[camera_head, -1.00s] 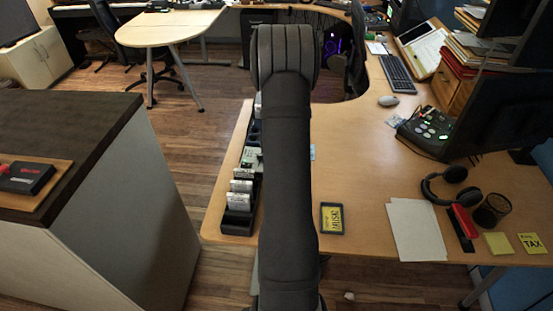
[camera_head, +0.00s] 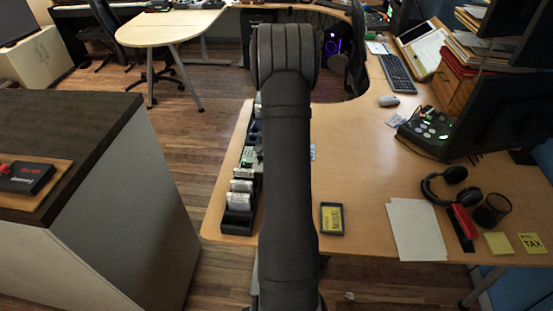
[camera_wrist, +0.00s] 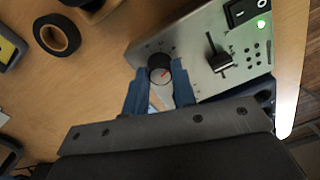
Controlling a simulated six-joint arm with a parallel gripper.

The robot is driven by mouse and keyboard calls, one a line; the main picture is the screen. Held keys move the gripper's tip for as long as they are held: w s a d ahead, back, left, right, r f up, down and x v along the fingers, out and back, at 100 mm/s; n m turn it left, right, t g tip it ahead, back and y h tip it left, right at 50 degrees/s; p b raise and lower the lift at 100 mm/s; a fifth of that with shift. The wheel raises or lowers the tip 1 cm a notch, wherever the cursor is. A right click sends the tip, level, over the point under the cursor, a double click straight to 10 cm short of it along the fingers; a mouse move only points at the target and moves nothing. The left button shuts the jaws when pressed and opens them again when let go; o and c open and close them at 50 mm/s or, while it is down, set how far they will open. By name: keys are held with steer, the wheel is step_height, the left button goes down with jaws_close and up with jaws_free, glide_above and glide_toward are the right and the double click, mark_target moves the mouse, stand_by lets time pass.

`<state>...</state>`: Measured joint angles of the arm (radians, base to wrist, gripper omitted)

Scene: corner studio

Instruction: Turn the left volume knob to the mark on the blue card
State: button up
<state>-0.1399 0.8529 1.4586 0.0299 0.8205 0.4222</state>
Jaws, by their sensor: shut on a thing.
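In the wrist view a round dark knob (camera_wrist: 160,69) with a pale cap and a red pointer line stands on a silver panel (camera_wrist: 190,52). The pointer slants toward the upper right. My gripper (camera_wrist: 160,82) has its two blue fingers closed around the knob, one on each side. Only one knob shows, so I cannot tell from this view whether it is the left one. In the head view my arm hides the gripper and the panel. A small light-blue piece (camera_head: 313,152) peeks out right of my arm; I cannot tell if it is the blue card or read a mark.
The panel also has a slider (camera_wrist: 221,60), a black rocker switch (camera_wrist: 245,12) and a green light (camera_wrist: 261,24). A roll of black tape (camera_wrist: 57,34) lies left on the wood. In the head view a black-framed yellow card (camera_head: 332,219) and white paper (camera_head: 416,230) lie right of my arm.

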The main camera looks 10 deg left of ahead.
stand_by(0.4)
steer(key=o, duration=1)
steer(key=r, duration=1.7)
steer(key=shift+d+r, duration=0.2)
steer(key=shift+r, duration=0.05)
steer(key=shift+f, duration=0.1)
steer(key=f, duration=1.7)
steer(key=shift+a+f, duration=0.15)
steer(key=shift+a, duration=0.05)
